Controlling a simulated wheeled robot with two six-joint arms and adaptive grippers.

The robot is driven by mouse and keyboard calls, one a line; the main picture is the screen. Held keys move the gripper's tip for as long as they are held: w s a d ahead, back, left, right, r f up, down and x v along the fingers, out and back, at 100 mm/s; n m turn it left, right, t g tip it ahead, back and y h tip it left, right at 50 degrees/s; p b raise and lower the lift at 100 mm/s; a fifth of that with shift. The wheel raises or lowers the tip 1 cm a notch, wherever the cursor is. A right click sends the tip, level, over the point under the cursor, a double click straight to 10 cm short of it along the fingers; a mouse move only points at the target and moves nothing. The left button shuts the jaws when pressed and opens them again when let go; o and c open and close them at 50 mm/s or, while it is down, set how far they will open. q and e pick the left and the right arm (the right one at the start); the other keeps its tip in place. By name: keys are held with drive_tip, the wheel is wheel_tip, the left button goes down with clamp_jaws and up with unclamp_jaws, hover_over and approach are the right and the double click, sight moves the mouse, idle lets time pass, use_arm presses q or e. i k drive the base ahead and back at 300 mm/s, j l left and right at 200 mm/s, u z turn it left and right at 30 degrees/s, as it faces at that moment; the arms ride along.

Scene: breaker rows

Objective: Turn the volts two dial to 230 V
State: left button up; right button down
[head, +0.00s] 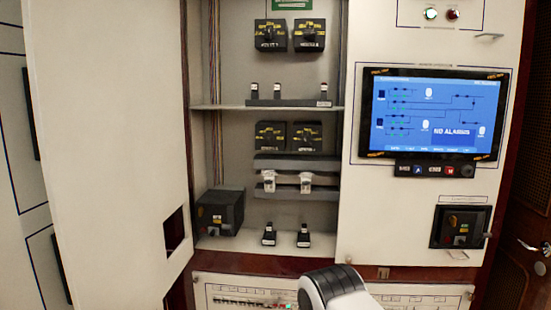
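Two black dial units with yellow markings sit side by side at the top of the open cabinet: a left one (271,34) and a right one (309,34). Their labels seem to read volts, but the lettering is too small to read surely, so I cannot be certain which is volts two. The knob settings are also too small to read. A white and black link of my own arm shows at the bottom centre, well below the dials. Neither of my grippers is in view.
A second pair of black dial units (271,136) sits below a shelf (225,107), with several small switches beneath. A large pale door (105,130) stands open at left. A lit blue screen (435,112) and a black breaker unit (461,226) are on the right panel.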

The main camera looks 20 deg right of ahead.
sight(309, 34)
drive_tip(key=k+l+z, duration=0.1)
drive_tip(key=z, duration=0.85)
drive_tip(key=k+l, duration=0.05)
